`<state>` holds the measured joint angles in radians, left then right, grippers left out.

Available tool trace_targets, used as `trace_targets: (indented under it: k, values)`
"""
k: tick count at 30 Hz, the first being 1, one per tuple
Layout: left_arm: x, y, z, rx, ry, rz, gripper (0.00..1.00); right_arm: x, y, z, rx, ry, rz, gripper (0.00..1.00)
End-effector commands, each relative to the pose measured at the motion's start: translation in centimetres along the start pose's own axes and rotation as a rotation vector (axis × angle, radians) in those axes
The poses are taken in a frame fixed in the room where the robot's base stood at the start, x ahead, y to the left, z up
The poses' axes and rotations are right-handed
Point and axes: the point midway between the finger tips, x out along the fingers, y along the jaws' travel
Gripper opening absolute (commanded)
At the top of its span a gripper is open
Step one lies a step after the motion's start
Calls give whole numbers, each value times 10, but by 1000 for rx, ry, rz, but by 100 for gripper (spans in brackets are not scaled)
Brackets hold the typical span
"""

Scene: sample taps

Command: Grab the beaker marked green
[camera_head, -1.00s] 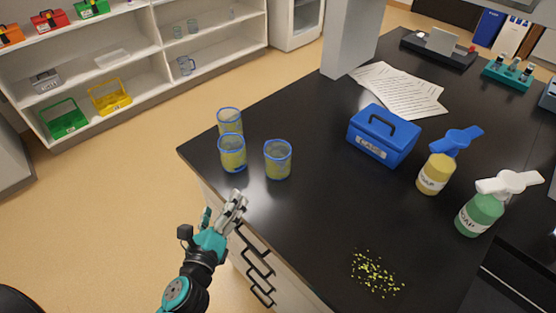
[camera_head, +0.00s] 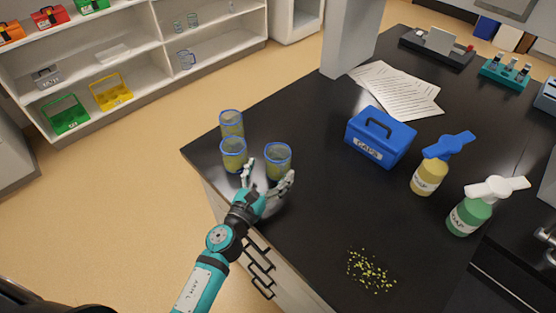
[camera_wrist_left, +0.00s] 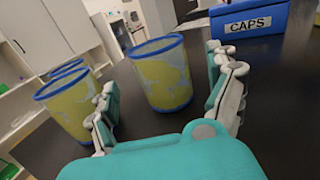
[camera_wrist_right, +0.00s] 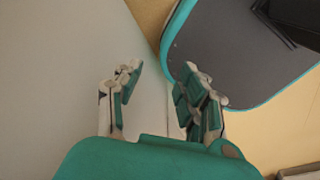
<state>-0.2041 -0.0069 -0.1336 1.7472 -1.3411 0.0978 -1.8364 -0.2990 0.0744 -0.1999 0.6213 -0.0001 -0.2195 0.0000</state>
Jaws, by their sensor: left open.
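Three beakers with blue rims and yellowish contents stand near the counter's left corner: a back one (camera_head: 231,123), a left one (camera_head: 234,155) and a right one (camera_head: 278,160). I see no green mark on any of them. My left gripper (camera_head: 268,178) is open at the right beaker, its fingers on either side of the near part. In the left wrist view the right beaker (camera_wrist_left: 162,75) stands upright between and beyond the open fingers (camera_wrist_left: 168,95); the left beaker (camera_wrist_left: 68,105) is outside them. My right gripper (camera_wrist_right: 160,90) is open and empty, seen only in its wrist view.
A blue CAPS box (camera_head: 380,137) stands right of the beakers, with a yellow soap bottle (camera_head: 429,178) and a green one (camera_head: 468,216) beyond. Papers (camera_head: 397,88) lie behind. Yellow-green bits (camera_head: 370,271) are scattered near the front. The counter between is clear.

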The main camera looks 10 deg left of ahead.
Motion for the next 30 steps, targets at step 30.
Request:
trace_targets:
  k: [30]
  values:
    - [55,-1,0,-1,1,0,54,-12,7,3,-3,-6,7,40]
